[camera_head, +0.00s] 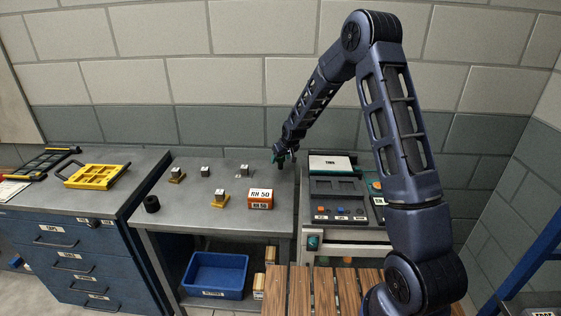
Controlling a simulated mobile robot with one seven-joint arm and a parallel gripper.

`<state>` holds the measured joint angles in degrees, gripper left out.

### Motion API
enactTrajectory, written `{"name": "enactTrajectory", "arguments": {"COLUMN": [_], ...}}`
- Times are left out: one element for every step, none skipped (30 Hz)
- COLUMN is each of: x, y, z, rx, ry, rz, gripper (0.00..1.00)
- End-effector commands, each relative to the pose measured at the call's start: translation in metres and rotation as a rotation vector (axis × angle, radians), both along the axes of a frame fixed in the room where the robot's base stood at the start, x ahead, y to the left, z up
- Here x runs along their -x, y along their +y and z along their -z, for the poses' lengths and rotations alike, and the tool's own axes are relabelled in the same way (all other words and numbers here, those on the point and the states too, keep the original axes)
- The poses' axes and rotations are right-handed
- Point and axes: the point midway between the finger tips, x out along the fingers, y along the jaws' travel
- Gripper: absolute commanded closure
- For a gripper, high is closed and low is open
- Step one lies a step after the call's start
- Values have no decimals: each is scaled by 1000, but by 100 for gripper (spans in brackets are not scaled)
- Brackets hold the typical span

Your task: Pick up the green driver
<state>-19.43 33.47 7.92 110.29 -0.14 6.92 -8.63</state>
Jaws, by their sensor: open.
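My gripper (283,160) points down over the right back part of the grey metal table (225,208), close to its edge by the control unit. The jaws are open. A small dark-green shape, probably the green driver (277,157), shows right at the jaws. It is small and partly hidden by the gripper, so I cannot tell whether it stands between the fingers or touches them.
A blue bin (215,275) sits below. A blue drawer cabinet (65,255) stands left.

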Motion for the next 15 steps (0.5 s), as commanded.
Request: {"name": "enactTrajectory", "arguments": {"x": [-2,-3,-4,-5,-5,-5,-5,-5,-5,-5,-5,-5,-5,-5,-5], "y": [2,3,3,4,4,4,4,4,4,4,4,4,4,4,4], "z": [6,8,10,11,11,12,11,11,11,11,11,11,11,11,11], "rx": [1,1,1,1,0,0,0,0,0,0,0,0,0,0,0], "ry": [1,1,1,1,0,0,0,0,0,0,0,0,0,0,0], "rz": [0,0,0,-1,-1,-1,-1,-1,-1,-1,-1,-1,-1,-1,-1], "gripper": [35,35,35,35,35,35,35,35,35,35,37,45,51,57,64]}}
